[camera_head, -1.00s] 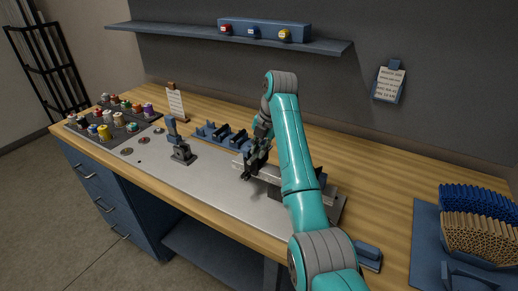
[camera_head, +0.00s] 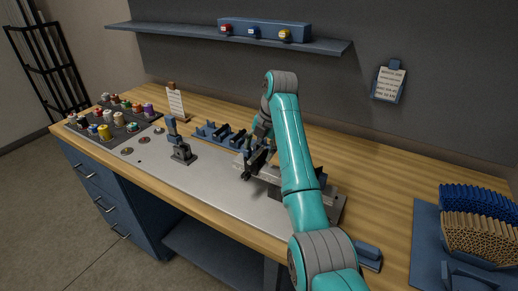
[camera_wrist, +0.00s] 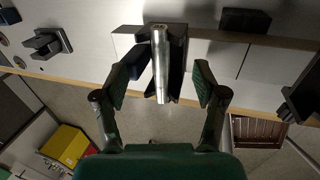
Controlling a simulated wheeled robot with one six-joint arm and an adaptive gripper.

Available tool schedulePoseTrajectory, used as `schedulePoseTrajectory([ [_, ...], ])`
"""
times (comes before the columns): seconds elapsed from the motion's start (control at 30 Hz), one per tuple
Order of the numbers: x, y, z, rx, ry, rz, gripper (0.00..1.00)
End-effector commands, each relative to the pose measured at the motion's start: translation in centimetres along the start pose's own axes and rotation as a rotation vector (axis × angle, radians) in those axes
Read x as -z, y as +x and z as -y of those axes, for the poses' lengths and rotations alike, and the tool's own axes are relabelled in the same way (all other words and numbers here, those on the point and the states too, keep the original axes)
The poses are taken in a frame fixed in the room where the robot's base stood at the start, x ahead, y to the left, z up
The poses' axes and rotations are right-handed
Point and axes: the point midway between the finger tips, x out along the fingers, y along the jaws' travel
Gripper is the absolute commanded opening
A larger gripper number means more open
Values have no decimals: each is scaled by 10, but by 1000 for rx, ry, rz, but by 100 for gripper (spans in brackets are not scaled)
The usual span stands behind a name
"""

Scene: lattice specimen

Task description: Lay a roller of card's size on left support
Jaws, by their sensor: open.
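A shiny metal roller (camera_wrist: 160,66) shows in the wrist view. It appears to lie along the groove of a dark support (camera_wrist: 177,58), with its near end sticking out toward me. My gripper (camera_wrist: 162,80) is open, one finger on each side of the roller, with visible gaps between fingers and roller. In the head view my gripper (camera_head: 256,163) is low over the metal plate on the bench, and my arm hides much of what is behind it. A printed card (camera_head: 177,103) stands on the bench; its writing is too small to read.
A blue rack (camera_head: 222,136) stands behind the plate, and a small dark stand (camera_head: 181,152) is left of my gripper. A tray (camera_head: 92,139) of coloured spools is at the far left. Blue and tan rods (camera_head: 478,225) fill the right end.

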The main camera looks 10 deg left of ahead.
Motion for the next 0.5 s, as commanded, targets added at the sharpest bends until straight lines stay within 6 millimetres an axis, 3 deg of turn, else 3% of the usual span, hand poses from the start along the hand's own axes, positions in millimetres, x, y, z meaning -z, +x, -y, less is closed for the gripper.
schedulePoseTrajectory([
  [0.5, 0, -25, 0, -1, 0, 1, 71],
])
